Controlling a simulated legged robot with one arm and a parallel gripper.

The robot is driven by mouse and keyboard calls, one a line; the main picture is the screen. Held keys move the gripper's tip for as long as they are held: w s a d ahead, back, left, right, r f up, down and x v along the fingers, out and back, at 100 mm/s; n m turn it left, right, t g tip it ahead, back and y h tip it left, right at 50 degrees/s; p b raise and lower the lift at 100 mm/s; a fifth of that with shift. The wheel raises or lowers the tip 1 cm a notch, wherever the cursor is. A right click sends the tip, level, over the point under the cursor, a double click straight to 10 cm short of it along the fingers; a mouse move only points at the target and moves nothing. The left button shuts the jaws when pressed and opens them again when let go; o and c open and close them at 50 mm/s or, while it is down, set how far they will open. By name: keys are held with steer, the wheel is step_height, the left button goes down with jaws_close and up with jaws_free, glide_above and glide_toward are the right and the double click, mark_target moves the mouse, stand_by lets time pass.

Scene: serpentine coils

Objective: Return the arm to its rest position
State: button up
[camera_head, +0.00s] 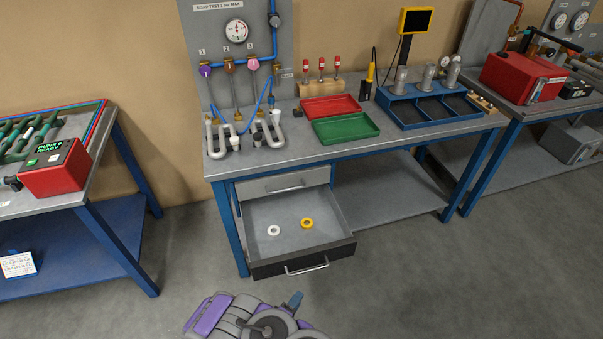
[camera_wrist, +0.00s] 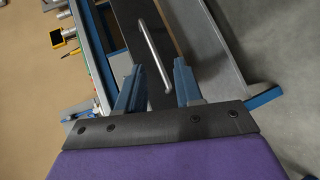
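My arm shows at the bottom of the head view, folded low in front of the open drawer, with a purple link and a blue finger (camera_head: 293,301) at its right side. In the wrist view my gripper (camera_wrist: 158,82) has its two blue fingers apart, with nothing held between them. The black drawer front with its silver handle (camera_wrist: 153,52) shows beyond and between the fingers. I cannot tell the exact distance from the fingertips to the drawer.
The workbench drawer (camera_head: 336,215) is pulled out and holds a white ring (camera_head: 273,230) and a yellow ring (camera_head: 307,223). Red (camera_head: 330,107) and green (camera_head: 345,127) trays lie on the bench. A red box (camera_head: 56,168) sits on the left bench. The floor right of the drawer is clear.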

steer(key=w+a+r+m+g+y, duration=0.2)
steer(key=w+a+r+m+y, duration=0.15)
steer(key=w+a, duration=0.4)
steer(key=w+a+r+m+g+y, duration=0.2)
steer(key=w+r+g+y, duration=0.15)
steer(key=r, duration=0.85)
steer(key=s+d+r+m+g+y, duration=0.1)
steer(key=s+d+r, duration=0.1)
steer(key=r, duration=0.6)
steer(key=s+d+r+m+g+y, duration=0.1)
steer(key=s+d+r+g, duration=0.1)
steer(key=r, duration=0.5)
steer(key=s+d+r+m+g, duration=0.2)
steer(key=s+d+r+g, duration=0.1)
steer(key=s+d+r, duration=0.85)
steer(key=s+d+r+g, duration=0.1)
steer(key=s+d+r, duration=0.1)
steer(key=s, duration=0.5)
steer(key=s+d+r+m+h, duration=0.1)
steer(key=s+d, duration=0.3)
steer(key=s, duration=0.4)
steer(key=s+d+r+m+g, duration=0.1)
steer(key=s+d+r, duration=0.2)
steer(key=s, duration=0.4)
steer(key=shift+s+d+r+g+h, duration=0.3)
steer(key=shift+r+g+h, duration=0.1)
steer(key=shift+r, duration=0.1)
steer(key=shift+d, duration=0.1)
